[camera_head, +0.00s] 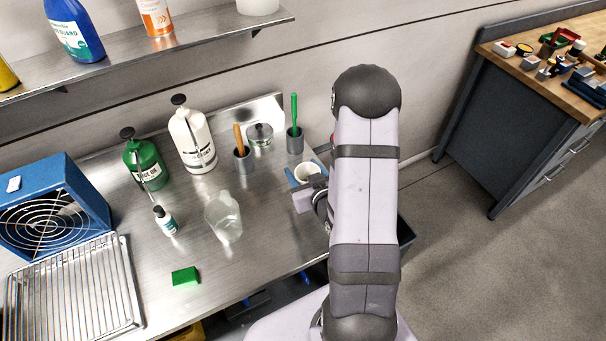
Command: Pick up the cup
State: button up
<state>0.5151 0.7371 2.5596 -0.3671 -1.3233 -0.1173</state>
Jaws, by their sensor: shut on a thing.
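A white cup (306,170) is at the right end of the steel bench, beside my arm. My gripper (303,173) has its blue fingers on either side of the cup and is shut on it. Part of the cup is hidden by the gripper and wrist. I cannot tell whether the cup touches the bench top or is a little above it.
Two grey holders with an orange-handled tool (240,140) and a green-handled tool (294,110) stand behind the cup. A clear jug (224,218), a small bottle (165,221), a green sponge (185,276) and a wire rack (75,295) are to the left.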

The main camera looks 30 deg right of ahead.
jog(key=shift+r+p, duration=0.65)
jog(key=shift+r, duration=0.35)
jog(key=shift+r, duration=0.1)
jog(key=shift+w, duration=0.1)
